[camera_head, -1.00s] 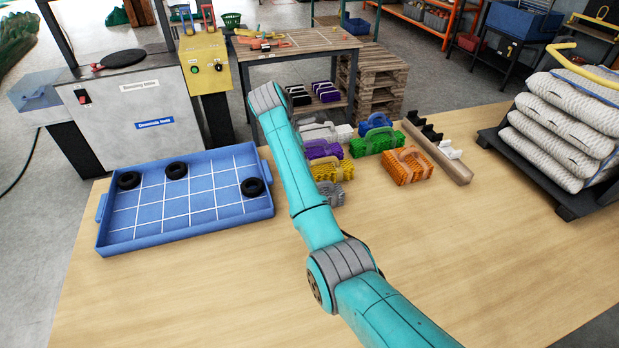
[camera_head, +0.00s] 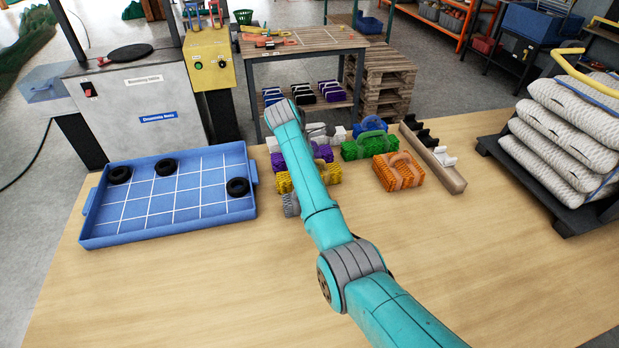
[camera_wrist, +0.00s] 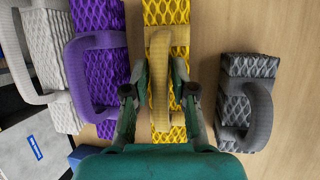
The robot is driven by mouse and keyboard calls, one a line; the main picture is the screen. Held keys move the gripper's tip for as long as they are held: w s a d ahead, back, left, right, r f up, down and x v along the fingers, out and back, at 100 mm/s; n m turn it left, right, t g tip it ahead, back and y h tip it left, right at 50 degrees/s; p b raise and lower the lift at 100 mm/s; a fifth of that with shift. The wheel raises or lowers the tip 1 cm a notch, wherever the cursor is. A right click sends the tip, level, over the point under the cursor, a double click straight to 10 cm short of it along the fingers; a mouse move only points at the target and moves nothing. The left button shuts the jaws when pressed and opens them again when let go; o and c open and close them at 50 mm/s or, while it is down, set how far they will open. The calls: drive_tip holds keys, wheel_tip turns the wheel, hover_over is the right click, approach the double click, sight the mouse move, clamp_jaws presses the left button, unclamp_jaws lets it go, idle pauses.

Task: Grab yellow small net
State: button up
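The yellow small net (camera_wrist: 160,120) is a ribbed bundle with an arched handle, in the middle of the wrist view. In the head view it shows on the table on both sides of my arm (camera_head: 328,173). My gripper (camera_wrist: 160,75) is open over it, one finger on each side of the yellow handle. I cannot tell whether the fingers touch the handle. In the head view the gripper is hidden behind my teal arm. A purple net (camera_wrist: 97,75) lies close on the left and a dark grey small net (camera_wrist: 247,95) on the right.
A white net (camera_wrist: 45,60) lies beyond the purple one. Green (camera_head: 369,146) and orange (camera_head: 399,172) nets stand to the right, near a wooden rail (camera_head: 440,165). A blue tray (camera_head: 150,225) with black rings is at left. The table front is clear.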

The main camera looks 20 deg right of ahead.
clamp_jaws()
drive_tip(key=shift+a, duration=0.1)
drive_tip(key=shift+r, duration=0.1)
